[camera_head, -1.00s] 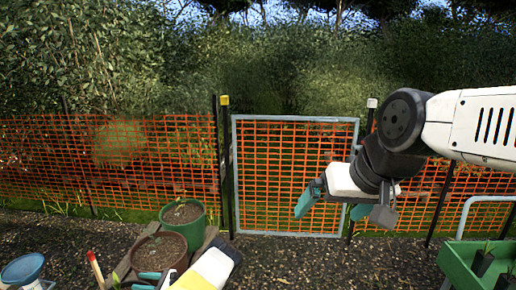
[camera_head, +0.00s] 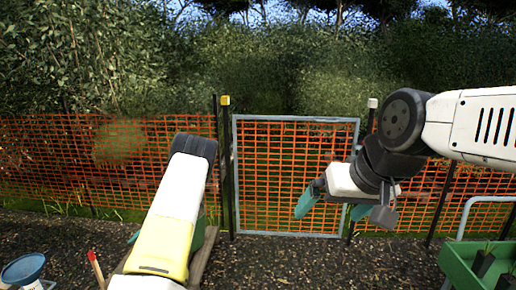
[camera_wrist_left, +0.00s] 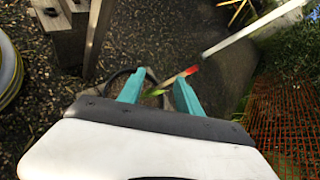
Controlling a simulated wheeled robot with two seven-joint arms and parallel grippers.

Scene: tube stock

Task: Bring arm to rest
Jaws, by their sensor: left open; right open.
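My left arm (camera_head: 170,225) rises from the lower edge of the head view, its white and yellow links covering most of the potting spot. Its gripper is mostly hidden there. In the left wrist view my left gripper (camera_wrist_left: 158,90) shows two teal fingers spread apart with nothing held between them. My right gripper (camera_head: 335,206) hangs from the right arm in front of the framed mesh gate in the head view. Its teal fingers are apart and empty. A green pot (camera_head: 199,234) shows only as a sliver beside the left arm.
A blue-topped container (camera_head: 22,268) and a red-tipped stick (camera_head: 95,262) stand at lower left. A green tray (camera_head: 470,262) with dark pots is at lower right. Orange mesh fencing (camera_head: 60,160) and a framed gate (camera_head: 295,235) stand behind. Gravel between is clear.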

